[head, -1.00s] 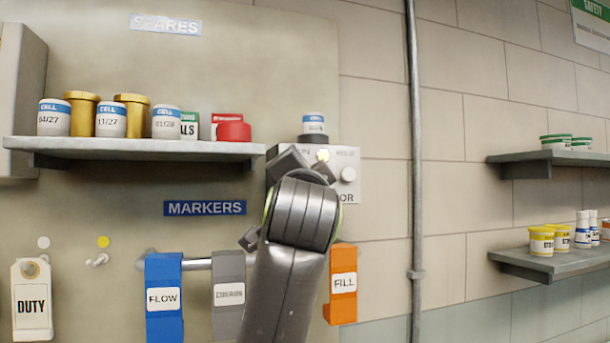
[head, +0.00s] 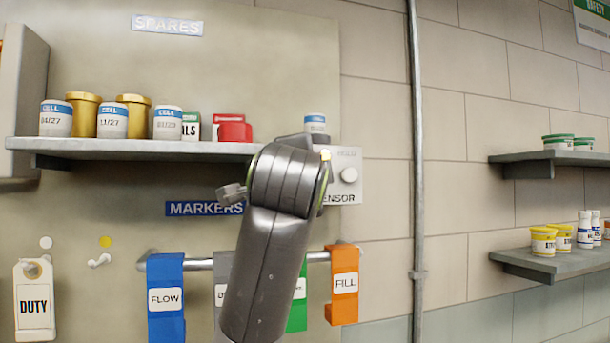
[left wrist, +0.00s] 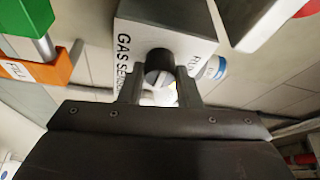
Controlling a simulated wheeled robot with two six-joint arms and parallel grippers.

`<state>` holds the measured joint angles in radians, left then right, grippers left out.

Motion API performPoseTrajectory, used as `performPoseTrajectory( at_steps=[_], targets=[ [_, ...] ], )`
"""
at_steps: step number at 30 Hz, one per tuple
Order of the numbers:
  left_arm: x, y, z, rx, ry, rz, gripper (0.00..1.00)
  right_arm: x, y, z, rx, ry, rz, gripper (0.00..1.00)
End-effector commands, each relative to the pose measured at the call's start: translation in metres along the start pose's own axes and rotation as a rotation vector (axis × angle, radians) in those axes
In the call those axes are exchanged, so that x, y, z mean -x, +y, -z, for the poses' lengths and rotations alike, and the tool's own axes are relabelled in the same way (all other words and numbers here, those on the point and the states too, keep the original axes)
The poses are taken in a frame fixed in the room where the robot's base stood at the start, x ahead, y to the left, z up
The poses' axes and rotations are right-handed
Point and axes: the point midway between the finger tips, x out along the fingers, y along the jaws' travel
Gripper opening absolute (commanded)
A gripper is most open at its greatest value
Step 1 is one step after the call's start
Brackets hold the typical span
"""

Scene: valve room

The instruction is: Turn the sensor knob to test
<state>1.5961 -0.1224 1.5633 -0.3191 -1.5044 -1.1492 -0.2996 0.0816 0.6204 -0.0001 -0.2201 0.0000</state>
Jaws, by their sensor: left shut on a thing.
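The gas sensor box (head: 347,190) is a pale box on the wall panel, right of the shelf, partly hidden by my left arm. My left gripper (left wrist: 160,84) is shut on the knob. In the head view my arm hides the knob and fingertips. The knob's setting cannot be read. My right gripper is out of view.
A shelf (head: 140,148) with cells, gold jars and red items is left of the box. Below it, a rail (head: 198,265) holds blue, grey, green and orange tags. A vertical pipe (head: 416,200) and two shelves are to the right.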

Motion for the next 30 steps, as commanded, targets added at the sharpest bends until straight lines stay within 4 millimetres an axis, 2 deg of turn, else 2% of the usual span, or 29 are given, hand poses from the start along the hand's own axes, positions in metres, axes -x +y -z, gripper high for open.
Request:
performPoseTrajectory(
  at_steps=[8, 9, 14, 24, 26, 30],
  targets=[
    [0.000, 0.000, 0.000, -0.003, -0.002, 0.001, 0.07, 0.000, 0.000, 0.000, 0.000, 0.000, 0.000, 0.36],
    [0.000, 0.000, 0.000, -0.002, -0.002, 0.001, 0.32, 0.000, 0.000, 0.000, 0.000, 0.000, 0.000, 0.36],
    [0.000, 0.000, 0.000, -0.002, -0.001, 0.001, 0.52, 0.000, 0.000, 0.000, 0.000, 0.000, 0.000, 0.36],
    [0.003, 0.001, 0.000, 0.000, 0.000, 0.001, 0.52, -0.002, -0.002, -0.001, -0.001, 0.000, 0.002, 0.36],
    [0.009, 0.001, 0.000, 0.000, 0.001, 0.003, 0.52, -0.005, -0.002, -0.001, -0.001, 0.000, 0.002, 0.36],
    [0.033, 0.003, 0.000, 0.000, 0.004, 0.006, 0.52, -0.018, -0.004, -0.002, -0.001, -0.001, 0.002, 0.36]
  ],
)
